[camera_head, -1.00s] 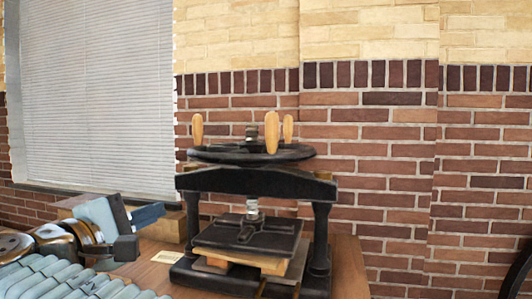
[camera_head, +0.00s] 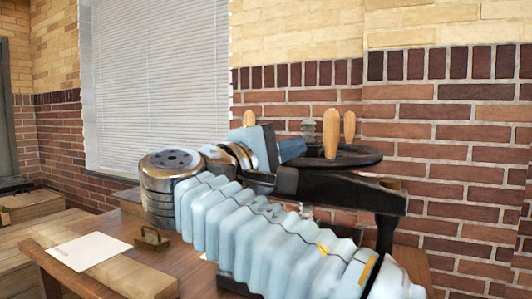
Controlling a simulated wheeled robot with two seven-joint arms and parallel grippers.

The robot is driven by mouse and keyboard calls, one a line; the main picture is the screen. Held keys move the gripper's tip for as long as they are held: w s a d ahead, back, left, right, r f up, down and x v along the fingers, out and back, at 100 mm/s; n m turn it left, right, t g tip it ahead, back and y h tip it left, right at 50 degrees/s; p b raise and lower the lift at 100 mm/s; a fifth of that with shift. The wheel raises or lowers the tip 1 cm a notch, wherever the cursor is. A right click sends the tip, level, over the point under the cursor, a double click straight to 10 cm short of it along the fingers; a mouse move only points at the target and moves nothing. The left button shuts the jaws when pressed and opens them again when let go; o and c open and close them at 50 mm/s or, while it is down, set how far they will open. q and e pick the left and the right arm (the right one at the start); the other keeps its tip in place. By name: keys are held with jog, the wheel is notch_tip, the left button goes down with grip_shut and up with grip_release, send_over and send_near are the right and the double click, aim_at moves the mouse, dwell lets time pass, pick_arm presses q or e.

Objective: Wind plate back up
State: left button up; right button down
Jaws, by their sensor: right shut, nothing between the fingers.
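The black hand press stands on a wooden table, with a black handwheel (camera_head: 358,157) on top. The wheel carries upright wooden handles: one at the left (camera_head: 250,118), one at the front (camera_head: 330,133) and one at the right (camera_head: 349,126). The heavy crossbeam (camera_head: 340,190) lies below the wheel. My right arm crosses in front of the press and hides most of the lower part, including the pressing plate. My right gripper (camera_head: 295,150) is shut and empty, level with the wheel's left part; whether it touches the wheel I cannot tell. My left gripper is not in view.
A white sheet (camera_head: 88,251) lies on a wooden board (camera_head: 137,279) at the lower left. A small brass-coloured piece (camera_head: 151,238) sits near it. A brick wall and a blind-covered window (camera_head: 155,90) stand behind.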

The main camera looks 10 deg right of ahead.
jog(key=shift+s+d+r, duration=0.15)
jog(key=shift+d, duration=0.5)
jog(key=shift+s+d+r, duration=0.1)
jog(key=shift+d, duration=0.55)
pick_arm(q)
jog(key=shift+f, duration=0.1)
